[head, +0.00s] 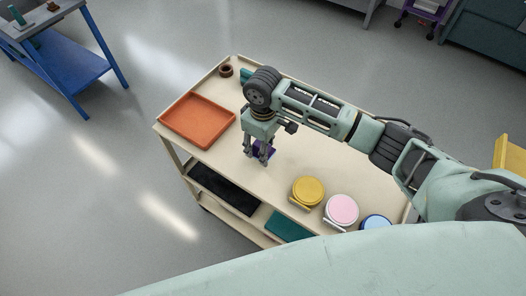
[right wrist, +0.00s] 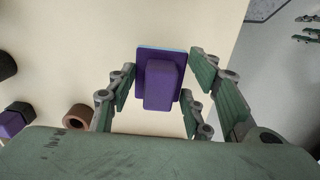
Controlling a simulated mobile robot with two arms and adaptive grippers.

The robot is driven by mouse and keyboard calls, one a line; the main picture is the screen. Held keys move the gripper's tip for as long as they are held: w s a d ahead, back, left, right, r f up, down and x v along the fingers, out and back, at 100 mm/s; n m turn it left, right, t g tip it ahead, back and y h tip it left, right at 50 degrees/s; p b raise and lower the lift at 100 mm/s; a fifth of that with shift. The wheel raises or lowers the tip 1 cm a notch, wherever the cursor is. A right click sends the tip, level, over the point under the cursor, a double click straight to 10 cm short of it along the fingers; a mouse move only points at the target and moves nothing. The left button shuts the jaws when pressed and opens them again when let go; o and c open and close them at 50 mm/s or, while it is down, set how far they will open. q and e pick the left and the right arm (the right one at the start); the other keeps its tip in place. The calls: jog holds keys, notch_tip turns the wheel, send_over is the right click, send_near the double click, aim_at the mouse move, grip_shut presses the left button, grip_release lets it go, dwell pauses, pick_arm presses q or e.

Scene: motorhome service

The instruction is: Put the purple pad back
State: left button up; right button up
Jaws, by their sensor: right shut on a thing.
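The purple pad (right wrist: 160,82) has a raised block-shaped grip and a thin light-blue edge. In the head view the purple pad (head: 264,149) shows low between my right fingers, at or just above the cart top; I cannot tell if it touches. My right gripper (head: 261,158) points down over the middle of the beige cart top (head: 238,172) and is shut on the pad. In the right wrist view the fingers of my right gripper (right wrist: 161,83) stand on both sides of it. My left gripper is not in view.
An orange tray (head: 198,119) lies left of my gripper. A brown ring (head: 226,71) and a teal block (head: 245,75) are at the far edge. Yellow (head: 308,190), pink (head: 342,209) and blue (head: 376,223) round pads sit along the near right. Bare cart top lies between.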

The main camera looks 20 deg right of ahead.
notch_tip(320, 180, down, 4)
jog(key=shift+f+p, duration=0.1)
jog(key=shift+p, duration=0.55)
jog(key=o, duration=1)
notch_tip(320, 180, up, 12)
jog(key=shift+r+b, duration=0.1)
jog(key=shift+b, duration=0.9)
